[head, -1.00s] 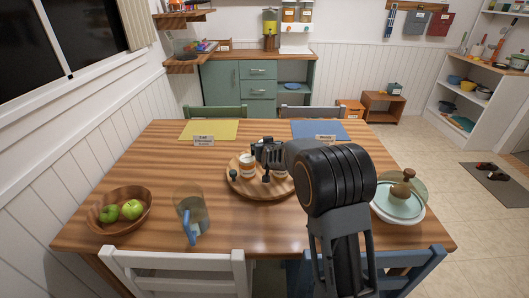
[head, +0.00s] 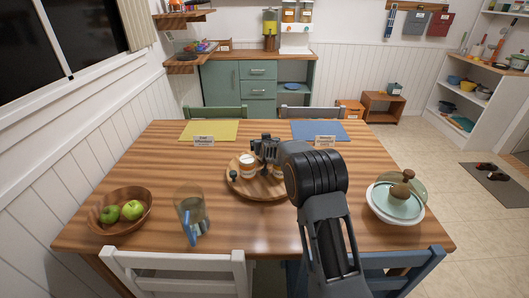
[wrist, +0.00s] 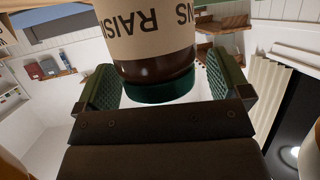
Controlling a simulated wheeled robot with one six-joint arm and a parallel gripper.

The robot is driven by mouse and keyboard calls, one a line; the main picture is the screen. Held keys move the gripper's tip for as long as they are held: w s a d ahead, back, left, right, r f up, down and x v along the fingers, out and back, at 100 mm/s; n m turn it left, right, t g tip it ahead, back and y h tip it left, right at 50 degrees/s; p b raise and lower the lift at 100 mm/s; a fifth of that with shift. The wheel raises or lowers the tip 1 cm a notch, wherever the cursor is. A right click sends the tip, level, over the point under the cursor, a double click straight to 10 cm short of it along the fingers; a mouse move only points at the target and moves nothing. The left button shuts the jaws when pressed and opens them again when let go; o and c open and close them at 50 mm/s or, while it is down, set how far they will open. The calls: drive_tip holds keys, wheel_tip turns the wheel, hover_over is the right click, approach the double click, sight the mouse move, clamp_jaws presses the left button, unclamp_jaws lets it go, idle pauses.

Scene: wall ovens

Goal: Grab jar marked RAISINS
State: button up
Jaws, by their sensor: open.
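The jar marked RAISINS (wrist: 155,62) fills the top middle of the wrist view. It has dark brown contents, a cream label and a dark green lid (wrist: 160,90), and appears upside down there. My gripper (wrist: 162,84) is open, with one green-padded finger on each side of the jar's lid end. I cannot tell whether either pad touches it. In the head view my gripper (head: 265,150) is over the round wooden tray (head: 260,196). A jar with a pale label (head: 247,168) stands on the tray to its left; my arm partly hides another jar (head: 277,171).
A small dark item (head: 234,175) is on the tray's left. The table also holds a bowl of green apples (head: 120,222), a glass pitcher (head: 190,210) and a lidded white dish (head: 397,212). Yellow (head: 208,130) and blue (head: 320,130) mats lie at the far edge.

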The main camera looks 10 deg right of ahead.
drive_tip(key=c, duration=1.2)
drive_tip(key=shift+r, duration=0.1)
